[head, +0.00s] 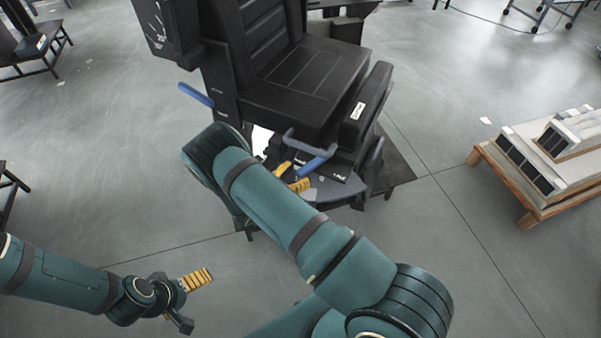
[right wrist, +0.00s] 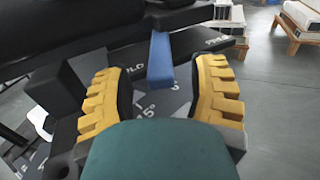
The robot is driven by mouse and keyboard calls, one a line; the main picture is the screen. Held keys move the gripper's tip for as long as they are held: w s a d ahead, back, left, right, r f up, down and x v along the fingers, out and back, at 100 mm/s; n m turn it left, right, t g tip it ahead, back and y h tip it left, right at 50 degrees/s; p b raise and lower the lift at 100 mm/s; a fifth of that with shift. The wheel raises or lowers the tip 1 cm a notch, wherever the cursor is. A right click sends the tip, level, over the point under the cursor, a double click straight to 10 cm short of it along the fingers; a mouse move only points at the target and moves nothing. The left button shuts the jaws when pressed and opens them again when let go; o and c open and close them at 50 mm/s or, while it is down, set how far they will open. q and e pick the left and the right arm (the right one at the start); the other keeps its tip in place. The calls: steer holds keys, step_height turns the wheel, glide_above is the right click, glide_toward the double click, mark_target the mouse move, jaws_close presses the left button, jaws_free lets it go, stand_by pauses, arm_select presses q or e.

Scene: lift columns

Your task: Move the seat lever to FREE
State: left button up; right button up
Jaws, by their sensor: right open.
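A blue lever (head: 316,164) sticks out below the front of the black seat (head: 305,85). My right gripper (head: 292,176) is at it, with its yellow fingers open. In the right wrist view the blue lever (right wrist: 160,62) lies between the spread fingers (right wrist: 160,80), with gaps on both sides. White lettering and angle marks show on the dark plate (right wrist: 160,108) under the lever; no FREE mark can be read. A second blue lever (head: 196,95) is on the seat's left side. My left gripper (head: 196,300) is empty and open, low at the left, away from the chair.
My right arm covers part of the chair's base. A wooden pallet (head: 510,188) with pale blocks stands at the right. A dark low bench (head: 38,55) stands at the upper left. The grey floor between them is mostly clear.

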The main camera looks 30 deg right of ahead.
arm_select(q)
steer(key=shift+f, duration=0.1)
arm_select(e)
steer(key=shift+w+d, duration=0.1)
steer(key=shift+d, duration=0.6)
steer(key=shift+c, duration=0.4)
jaws_close()
